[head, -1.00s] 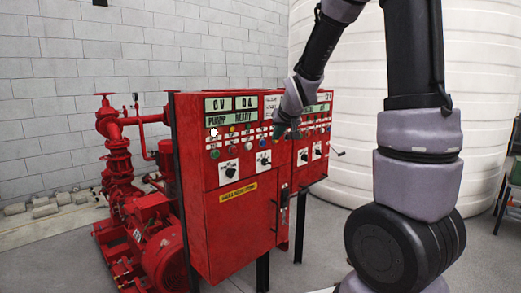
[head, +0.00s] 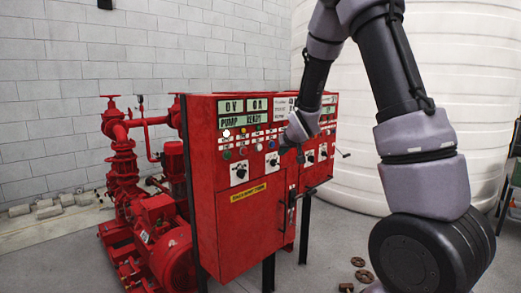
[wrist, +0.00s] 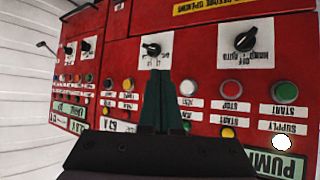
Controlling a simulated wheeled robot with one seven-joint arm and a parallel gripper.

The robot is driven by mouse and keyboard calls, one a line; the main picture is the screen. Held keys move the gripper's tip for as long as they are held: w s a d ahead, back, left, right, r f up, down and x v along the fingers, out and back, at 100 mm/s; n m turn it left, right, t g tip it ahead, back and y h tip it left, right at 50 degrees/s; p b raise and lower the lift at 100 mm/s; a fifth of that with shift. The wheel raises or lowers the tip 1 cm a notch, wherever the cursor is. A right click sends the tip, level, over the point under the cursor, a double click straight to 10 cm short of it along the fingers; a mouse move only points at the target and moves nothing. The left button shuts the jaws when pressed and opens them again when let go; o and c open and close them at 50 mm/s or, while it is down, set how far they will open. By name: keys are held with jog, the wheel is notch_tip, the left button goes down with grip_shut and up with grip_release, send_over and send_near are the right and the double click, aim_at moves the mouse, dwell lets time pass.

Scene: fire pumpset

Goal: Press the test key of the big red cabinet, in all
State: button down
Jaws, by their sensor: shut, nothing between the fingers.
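The big red cabinet (head: 240,215) stands in the middle of the head view, with displays, lamps, buttons and rotary switches on its upper front. My gripper (head: 284,148) is in front of this panel, near its middle, and hides part of it. In the wrist view the panel is upside down. The dark green fingers of my gripper (wrist: 160,78) are together and empty, just below a black rotary switch (wrist: 151,49).
A red pump (head: 160,240) with pipes stands left of the cabinet. A large white tank (head: 390,175) is behind on the right. Brown handwheels (head: 363,275) lie on the floor right of the cabinet. A lever (head: 343,154) sticks out from the cabinet's right side.

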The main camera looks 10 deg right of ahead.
jog(key=w+a, duration=0.4)
jog(key=w, duration=0.2)
jog(key=shift+w+a, duration=0.3)
jog(key=shift+a, duration=0.1)
jog(key=shift+w, duration=0.1)
dwell(1.7)
jog(key=shift+w+a, duration=0.25)
jog(key=shift+w+a, duration=0.25)
jog(key=shift+w, duration=0.1)
dwell(0.8)
jog(key=shift+s+d, duration=0.5)
jog(key=shift+s, duration=0.2)
jog(key=shift+s+d, duration=0.75)
jog(key=shift+s, duration=0.3)
jog(key=shift+s+d, duration=0.7)
jog(key=shift+s, duration=0.3)
